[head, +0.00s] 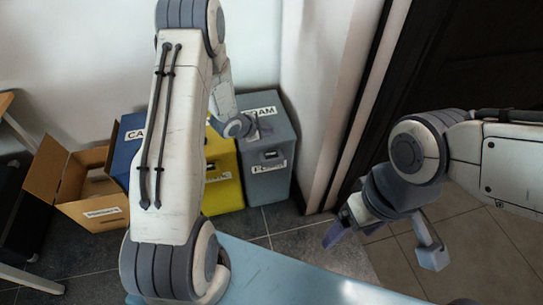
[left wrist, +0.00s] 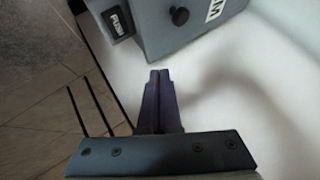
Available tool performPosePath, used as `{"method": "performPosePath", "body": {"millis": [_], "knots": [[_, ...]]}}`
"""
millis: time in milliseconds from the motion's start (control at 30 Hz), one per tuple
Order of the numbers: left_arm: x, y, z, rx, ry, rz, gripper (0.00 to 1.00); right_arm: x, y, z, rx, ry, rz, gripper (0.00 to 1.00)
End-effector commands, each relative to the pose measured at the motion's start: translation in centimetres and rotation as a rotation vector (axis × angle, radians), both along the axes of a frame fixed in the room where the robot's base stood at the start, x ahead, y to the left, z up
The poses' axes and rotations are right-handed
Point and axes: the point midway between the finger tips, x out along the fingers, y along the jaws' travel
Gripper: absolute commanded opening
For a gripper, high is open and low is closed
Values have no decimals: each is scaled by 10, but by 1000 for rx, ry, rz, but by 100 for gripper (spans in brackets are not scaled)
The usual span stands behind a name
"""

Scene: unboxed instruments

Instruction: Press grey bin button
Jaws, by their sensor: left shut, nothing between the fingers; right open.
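The grey bin (head: 283,131) stands in the corner by the wall, rightmost in the row of bins. A black panel (head: 271,155) shows on its front. My left gripper (head: 263,131) is over the grey bin's upper part in the head view. My right gripper (head: 337,230) is open and empty, away from the bin.
A yellow bin (head: 226,173) and a blue bin (head: 126,151), partly hidden by my left arm, stand left of the grey bin. An open cardboard box (head: 77,183) is further left. A black knob (left wrist: 180,15) sits on the grey bin. A light-blue surface (head: 290,279) is in front.

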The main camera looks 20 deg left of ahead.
Motion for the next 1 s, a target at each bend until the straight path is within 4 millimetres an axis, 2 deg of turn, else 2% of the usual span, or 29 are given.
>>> {"method": "performPosePath", "body": {"millis": [167,367,800,1000], "knots": [[0,-1,-1,0,2,1,0,0,0,-1,0,0,0,86],[0,-1,-14,0,2,0,0,0,0,-12,0,0,0,86],[0,0,-74,-1,3,1,0,0,0,-64,0,0,0,86],[0,0,-88,-1,2,1,0,0,0,-74,0,0,0,86]]}}
